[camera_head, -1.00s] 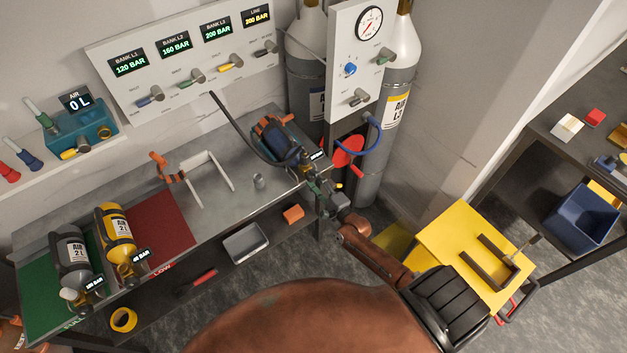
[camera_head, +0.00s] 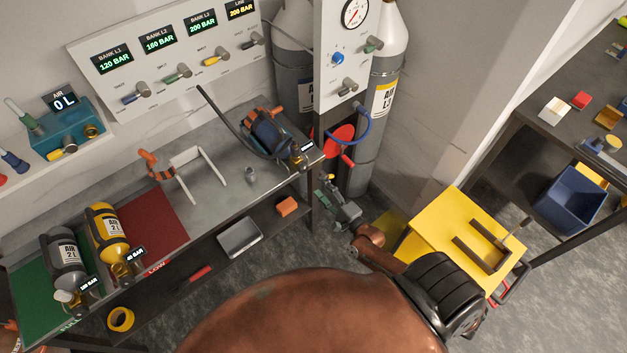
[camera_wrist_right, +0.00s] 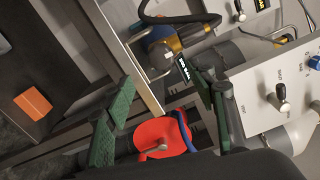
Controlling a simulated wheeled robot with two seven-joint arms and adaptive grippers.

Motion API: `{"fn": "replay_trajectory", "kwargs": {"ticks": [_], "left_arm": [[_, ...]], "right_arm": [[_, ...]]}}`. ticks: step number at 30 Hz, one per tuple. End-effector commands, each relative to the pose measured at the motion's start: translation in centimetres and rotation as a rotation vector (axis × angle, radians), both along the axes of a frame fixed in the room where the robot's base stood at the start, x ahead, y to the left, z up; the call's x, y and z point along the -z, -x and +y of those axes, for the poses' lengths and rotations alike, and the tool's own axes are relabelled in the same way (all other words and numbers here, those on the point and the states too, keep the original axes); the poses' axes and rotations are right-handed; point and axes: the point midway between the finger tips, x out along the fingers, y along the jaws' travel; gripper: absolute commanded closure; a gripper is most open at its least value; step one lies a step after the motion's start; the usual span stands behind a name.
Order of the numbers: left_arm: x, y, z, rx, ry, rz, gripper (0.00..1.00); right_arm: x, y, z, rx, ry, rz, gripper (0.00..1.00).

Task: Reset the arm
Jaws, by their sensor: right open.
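My right gripper (camera_head: 326,191) is open and empty, just off the right front corner of the grey bench (camera_head: 215,190). In the right wrist view its two green-padded fingers (camera_wrist_right: 160,88) stand wide apart with nothing between the pads. Beyond them is a blue cylinder with a black hose (camera_wrist_right: 160,45). The same blue cylinder (camera_head: 268,132) lies at the right end of the bench, apart from the gripper. My left gripper does not show.
A red disc (camera_head: 340,140) with a blue hose and tall grey cylinders (camera_head: 385,100) stand close behind the right gripper. A yellow cart (camera_head: 440,225) is to its right. A yellow (camera_head: 105,228) and a grey bottle (camera_head: 66,252) lie on the bench's left end.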

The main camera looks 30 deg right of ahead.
Motion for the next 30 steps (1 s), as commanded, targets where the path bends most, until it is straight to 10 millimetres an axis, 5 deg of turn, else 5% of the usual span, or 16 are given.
{"fn": "replay_trajectory", "kwargs": {"ticks": [6,23,26,30], "left_arm": [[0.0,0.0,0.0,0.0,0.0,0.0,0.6],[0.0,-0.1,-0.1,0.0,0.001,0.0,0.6],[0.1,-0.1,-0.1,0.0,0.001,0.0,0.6],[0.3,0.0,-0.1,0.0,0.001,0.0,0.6]], "right_arm": [[0.0,1.7,-0.1,0.0,0.001,0.0,0.49],[0.1,1.8,-0.2,0.001,0.002,0.001,0.49],[1.5,2.1,-0.4,0.002,0.042,0.025,0.49],[7.7,3.6,-1.1,-0.003,0.23,0.132,0.49]]}}
